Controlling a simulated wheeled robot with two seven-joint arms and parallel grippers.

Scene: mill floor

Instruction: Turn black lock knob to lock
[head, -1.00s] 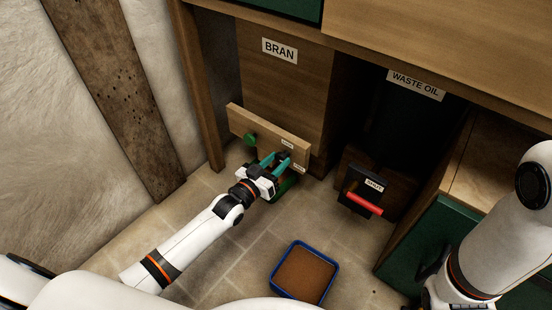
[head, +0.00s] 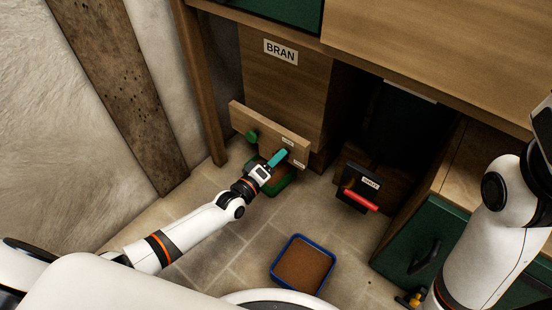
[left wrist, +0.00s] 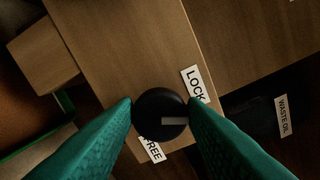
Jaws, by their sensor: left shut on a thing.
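The round black lock knob (left wrist: 160,114) shows in the left wrist view on a wooden board (left wrist: 150,50), with a pale mark on its face. The pale mark lies between a LOCK label (left wrist: 195,84) and a FREE label (left wrist: 151,149), and points right in that view. My left gripper (left wrist: 160,112), with teal fingers, has one finger against each side of the knob. In the head view my left gripper (head: 282,158) is at the board's right end and hides the knob. My right arm stands at the right edge; its gripper is out of the picture.
A green knob (head: 252,136) is on the same board, below the BRAN panel (head: 285,85). A green tray (head: 276,184) sits under my gripper. A blue tray of brown material (head: 327,254) is on the floor. A red handle (head: 361,201) sticks out at right.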

